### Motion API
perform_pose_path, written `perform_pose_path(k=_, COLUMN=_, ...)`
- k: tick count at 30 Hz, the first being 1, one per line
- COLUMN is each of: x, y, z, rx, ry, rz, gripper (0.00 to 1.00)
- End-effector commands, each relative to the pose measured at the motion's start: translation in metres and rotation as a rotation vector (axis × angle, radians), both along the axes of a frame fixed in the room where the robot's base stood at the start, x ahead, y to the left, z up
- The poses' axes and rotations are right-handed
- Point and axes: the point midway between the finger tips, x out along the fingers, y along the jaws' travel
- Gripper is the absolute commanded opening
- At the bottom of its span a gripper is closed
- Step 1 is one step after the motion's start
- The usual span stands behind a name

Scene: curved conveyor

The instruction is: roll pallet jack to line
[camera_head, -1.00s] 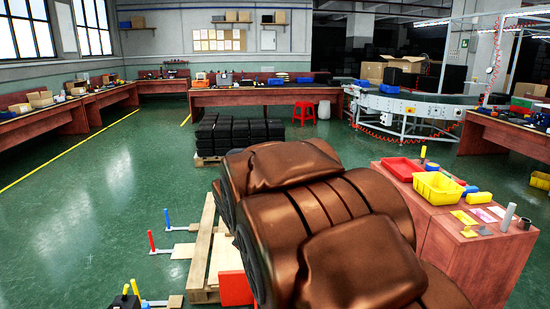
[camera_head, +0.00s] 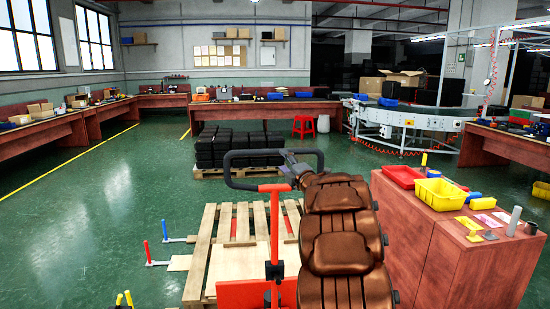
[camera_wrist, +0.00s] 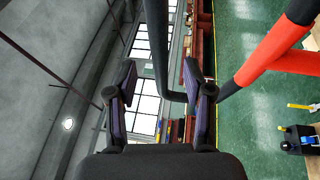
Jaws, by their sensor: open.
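The pallet jack's black loop handle (camera_head: 238,155) stands upright on a red post (camera_head: 274,225), with a red body (camera_head: 235,294) below at the bottom edge. Red strips, apparently its forks, show between the slats of a wooden pallet (camera_head: 215,250). My gripper (camera_head: 297,165) is at the handle's right part, partly hidden by my bronze arm. In the wrist view my gripper (camera_wrist: 160,80) has its two fingers apart, with the black handle bar (camera_wrist: 156,40) passing between or just beyond them; contact is unclear. The red post (camera_wrist: 270,55) shows at right.
A red-brown cabinet (camera_head: 460,265) with a yellow bin (camera_head: 440,194) stands close on the right. A pallet of black crates (camera_head: 235,148) is ahead. A curved conveyor (camera_head: 410,117) is at back right. Green floor is open to the left, with a yellow line (camera_head: 70,165).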

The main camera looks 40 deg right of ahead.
Motion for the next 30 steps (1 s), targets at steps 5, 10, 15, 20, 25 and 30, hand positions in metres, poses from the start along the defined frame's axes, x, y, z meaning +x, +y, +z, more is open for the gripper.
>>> perform_pose_path(k=5, x=0.001, y=-0.002, z=-0.001, rx=-0.027, ry=-0.012, rz=0.020, gripper=0.52)
perform_pose_path(k=10, x=0.010, y=-0.005, z=0.000, rx=-0.024, ry=-0.010, rz=0.019, gripper=0.52)
perform_pose_path(k=15, x=0.027, y=-0.008, z=0.005, rx=-0.025, ry=-0.011, rz=0.019, gripper=0.52)
perform_pose_path(k=20, x=0.045, y=-0.013, z=0.007, rx=-0.023, ry=-0.011, rz=0.018, gripper=0.52)
perform_pose_path(k=25, x=0.062, y=-0.018, z=0.012, rx=-0.024, ry=-0.012, rz=0.019, gripper=0.52)
perform_pose_path(k=30, x=0.072, y=-0.020, z=0.013, rx=-0.023, ry=-0.011, rz=0.018, gripper=0.52)
